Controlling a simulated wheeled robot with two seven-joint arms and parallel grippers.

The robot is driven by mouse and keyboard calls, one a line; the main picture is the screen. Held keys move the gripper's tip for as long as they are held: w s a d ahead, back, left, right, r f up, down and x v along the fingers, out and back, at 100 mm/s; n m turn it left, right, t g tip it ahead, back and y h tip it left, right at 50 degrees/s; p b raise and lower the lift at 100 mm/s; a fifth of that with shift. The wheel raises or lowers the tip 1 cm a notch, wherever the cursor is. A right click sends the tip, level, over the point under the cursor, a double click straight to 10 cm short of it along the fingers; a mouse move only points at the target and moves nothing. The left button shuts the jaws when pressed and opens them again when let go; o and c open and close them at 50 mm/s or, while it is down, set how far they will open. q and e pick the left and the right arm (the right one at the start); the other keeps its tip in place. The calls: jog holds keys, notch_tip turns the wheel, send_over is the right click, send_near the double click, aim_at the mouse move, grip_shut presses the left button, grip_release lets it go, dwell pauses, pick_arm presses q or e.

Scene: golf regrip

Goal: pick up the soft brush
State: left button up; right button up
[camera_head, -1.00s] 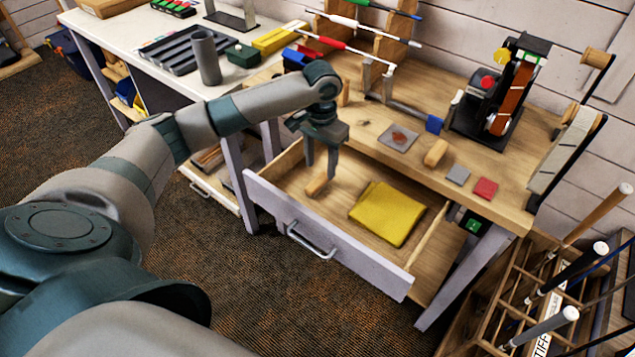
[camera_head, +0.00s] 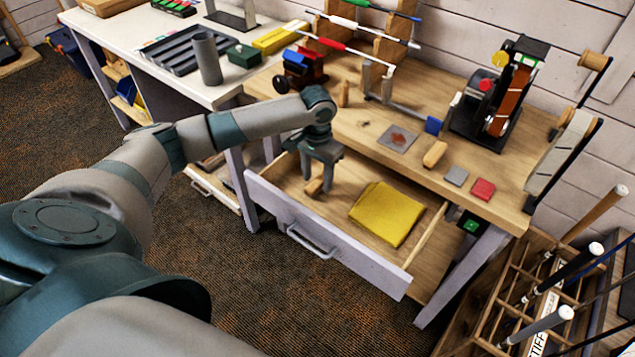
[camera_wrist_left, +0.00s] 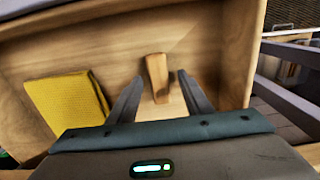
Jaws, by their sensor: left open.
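A small wooden-handled piece, which looks like the soft brush (camera_head: 313,187), lies on the floor of the open drawer, near its left end. In the left wrist view the brush (camera_wrist_left: 157,77) shows as a tan wooden block between my finger tips, with its bristles not clearly visible. My left gripper (camera_head: 318,184) points down into the drawer. Its fingers are open, one on each side of the brush, with gaps visible in the left wrist view (camera_wrist_left: 158,92). My right gripper is not in view.
A folded yellow cloth (camera_head: 387,214) lies in the drawer (camera_head: 330,243) to the right of the brush. The drawer walls stand close around my left gripper. The workbench (camera_head: 368,133) above holds another wooden block (camera_head: 435,154), a grey patch and a red patch (camera_head: 483,189).

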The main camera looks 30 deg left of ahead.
pick_arm(q)
jog(key=shift+d+f, duration=0.1)
jog(key=shift+f, duration=0.7)
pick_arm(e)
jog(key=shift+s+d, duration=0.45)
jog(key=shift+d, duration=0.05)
pick_arm(q)
jog(key=c, duration=1)
grip_shut()
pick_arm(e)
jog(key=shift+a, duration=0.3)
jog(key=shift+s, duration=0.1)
